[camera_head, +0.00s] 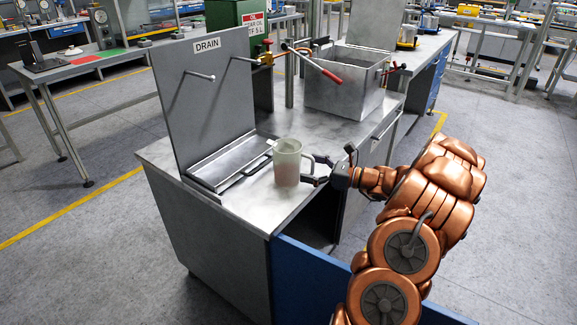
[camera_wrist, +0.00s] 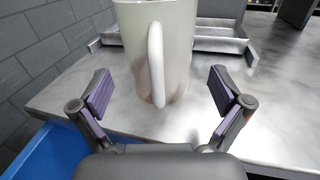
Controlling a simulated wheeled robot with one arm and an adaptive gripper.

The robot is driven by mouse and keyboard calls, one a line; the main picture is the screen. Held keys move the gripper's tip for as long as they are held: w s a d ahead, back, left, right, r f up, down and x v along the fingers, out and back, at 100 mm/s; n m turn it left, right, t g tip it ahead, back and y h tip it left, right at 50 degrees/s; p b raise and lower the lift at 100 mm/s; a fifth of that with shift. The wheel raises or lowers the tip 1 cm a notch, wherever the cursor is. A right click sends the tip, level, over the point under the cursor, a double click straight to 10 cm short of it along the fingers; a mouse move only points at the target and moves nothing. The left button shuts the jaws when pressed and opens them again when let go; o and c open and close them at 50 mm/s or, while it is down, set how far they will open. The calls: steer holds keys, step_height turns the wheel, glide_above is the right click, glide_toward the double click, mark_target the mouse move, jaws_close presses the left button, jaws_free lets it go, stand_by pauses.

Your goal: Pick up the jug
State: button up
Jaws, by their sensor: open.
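The jug (camera_head: 287,163) is pale and translucent and stands upright on the metal bench top, near its front edge. Its handle faces my gripper. My gripper (camera_head: 318,170) is open just to the right of the jug in the head view. In the wrist view the jug (camera_wrist: 176,62) is ahead of the gripper (camera_wrist: 160,92), with its white handle (camera_wrist: 156,65) centred between the two spread fingers. The fingers appear apart from the jug, and nothing is held. The jug's rim is cut off at the top of the wrist view.
A shallow metal drain tray (camera_head: 228,163) lies just left of the jug, before an upright panel marked DRAIN (camera_head: 205,95). A metal tank (camera_head: 345,92) and a red-handled lever (camera_head: 322,72) stand behind. A blue panel (camera_head: 335,285) is below the bench's front side.

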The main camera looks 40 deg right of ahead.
mark_target(294, 163)
steer(key=shift+x, duration=2.4)
steer(key=shift+r, duration=0.15)
steer(key=c, duration=1.1)
